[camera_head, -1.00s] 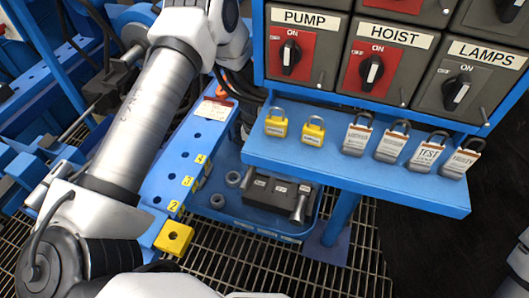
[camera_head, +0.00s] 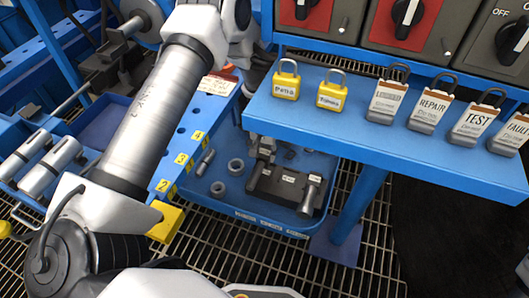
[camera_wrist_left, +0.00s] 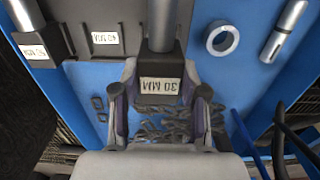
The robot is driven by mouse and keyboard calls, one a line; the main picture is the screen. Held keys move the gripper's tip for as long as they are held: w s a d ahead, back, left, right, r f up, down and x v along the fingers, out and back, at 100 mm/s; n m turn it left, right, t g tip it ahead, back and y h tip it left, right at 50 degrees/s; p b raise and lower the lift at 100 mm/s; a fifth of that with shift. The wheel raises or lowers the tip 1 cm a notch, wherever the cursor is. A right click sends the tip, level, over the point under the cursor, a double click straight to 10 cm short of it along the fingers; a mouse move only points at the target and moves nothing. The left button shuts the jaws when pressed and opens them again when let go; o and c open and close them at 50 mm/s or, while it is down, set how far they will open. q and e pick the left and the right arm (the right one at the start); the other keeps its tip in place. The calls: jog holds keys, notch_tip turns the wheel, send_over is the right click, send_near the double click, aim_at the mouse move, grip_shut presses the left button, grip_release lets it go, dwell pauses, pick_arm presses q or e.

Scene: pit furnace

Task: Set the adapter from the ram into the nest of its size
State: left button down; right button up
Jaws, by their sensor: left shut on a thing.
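My left gripper (camera_wrist_left: 161,92) is shut around an adapter (camera_wrist_left: 162,28), a silver shaft with a dark end labelled 30 MM. In the head view the gripper (camera_head: 264,148) is small and partly hidden beside the shelf, over the left end of the dark nest block (camera_head: 276,190). In the left wrist view the nest block (camera_wrist_left: 75,12) lies left of the held adapter, with a label reading 40 MM. The shaft's far end is out of frame, so I cannot tell whether it touches a nest. My right gripper is not in view.
Another silver cylinder (camera_head: 308,197) stands at the block's right end. Loose rings (camera_head: 235,166) and a small pin (camera_head: 205,162) lie in the blue tray (camera_head: 245,216). The blue shelf (camera_head: 400,140) with padlocks overhangs close by on the right.

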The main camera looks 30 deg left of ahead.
pick_arm(q)
jog(key=shift+f+b, duration=1.2)
jog(key=shift+f, duration=0.9)
jog(key=shift+p, duration=0.6)
jog(key=shift+f, duration=0.2)
jog(key=shift+f+b, duration=0.35)
jog(key=shift+f, duration=0.3)
jog(key=c, duration=0.5)
grip_release()
